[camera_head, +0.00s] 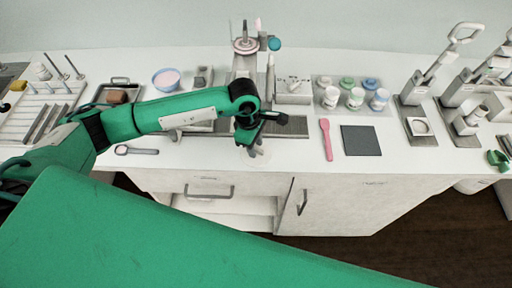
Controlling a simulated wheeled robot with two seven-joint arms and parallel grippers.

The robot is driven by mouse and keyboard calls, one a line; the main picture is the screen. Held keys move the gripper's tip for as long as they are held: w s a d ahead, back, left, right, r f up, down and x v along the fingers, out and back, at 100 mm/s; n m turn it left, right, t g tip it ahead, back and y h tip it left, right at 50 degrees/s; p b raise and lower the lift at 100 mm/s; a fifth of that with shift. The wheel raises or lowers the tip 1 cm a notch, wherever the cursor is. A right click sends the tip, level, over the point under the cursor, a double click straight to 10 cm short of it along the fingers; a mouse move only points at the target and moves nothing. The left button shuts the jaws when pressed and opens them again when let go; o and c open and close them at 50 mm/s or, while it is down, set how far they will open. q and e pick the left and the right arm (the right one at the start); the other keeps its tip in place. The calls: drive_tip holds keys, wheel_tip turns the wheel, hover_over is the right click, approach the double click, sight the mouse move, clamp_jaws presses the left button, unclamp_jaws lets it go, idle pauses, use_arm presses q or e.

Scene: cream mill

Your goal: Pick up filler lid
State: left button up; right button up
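A filling machine (243,72) stands at the back middle of the counter. My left arm reaches in from the left, and my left gripper (257,133) hangs in front of the machine, over the counter's front part. It is well apart from the disc. Its fingers point down and are partly hidden by the wrist, so their opening is unclear. A small green part (497,159) at the right edge looks like my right gripper; its fingers are not clear.
Jars (355,98) with coloured lids behind them stand right of the machine. A pink spatula (326,139) and a dark square mat (361,140) lie in front. Lever presses (430,95) stand at right. A blue bowl (166,80) and a rack (45,112) are left.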

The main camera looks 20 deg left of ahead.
use_arm(q)
drive_tip(key=shift+f, duration=0.45)
drive_tip(key=shift+c, duration=0.4)
clamp_jaws()
drive_tip(key=shift+r, duration=0.2)
